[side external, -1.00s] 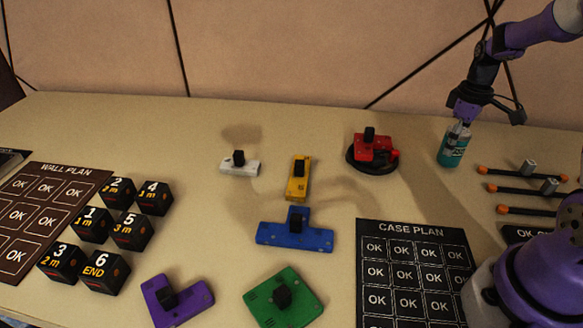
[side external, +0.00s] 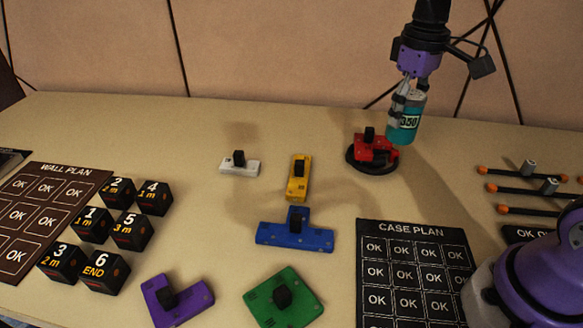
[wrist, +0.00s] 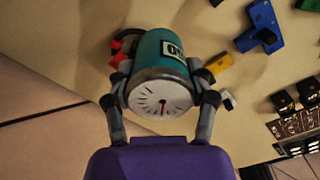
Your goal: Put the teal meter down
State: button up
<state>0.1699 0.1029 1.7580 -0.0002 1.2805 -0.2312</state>
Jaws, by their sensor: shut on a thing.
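The teal meter (side external: 404,124) is a teal cylinder with a pale top and a label that seems to read 350. My gripper (side external: 411,92) is shut on it near its upper end and holds it about upright, seemingly above the table, just right of the red piece. In the wrist view the teal meter (wrist: 160,62) sits between both fingers of my gripper (wrist: 163,95), with its white dial and red needle facing the camera. Its lower end is hidden from the wrist camera.
A red piece on a black disc (side external: 372,153) is close at the meter's left. White (side external: 240,165), yellow (side external: 299,180), blue (side external: 295,236), purple (side external: 177,302) and green (side external: 284,297) pieces lie around. The case plan board (side external: 415,270) is in front; orange-tipped rods (side external: 525,189) are right.

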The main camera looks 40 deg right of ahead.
jog(key=shift+m, duration=0.4)
jog(key=a, duration=0.1)
jog(key=a+r, duration=0.1)
jog(key=a, duration=0.3)
jog(key=shift+s+r, duration=0.25)
jog(key=a+f, duration=0.3)
jog(key=a, duration=0.7)
send_near(343, 190)
jog(key=shift+f, duration=1.8)
jog(key=shift+f, duration=0.1)
jog(key=o, duration=1.3)
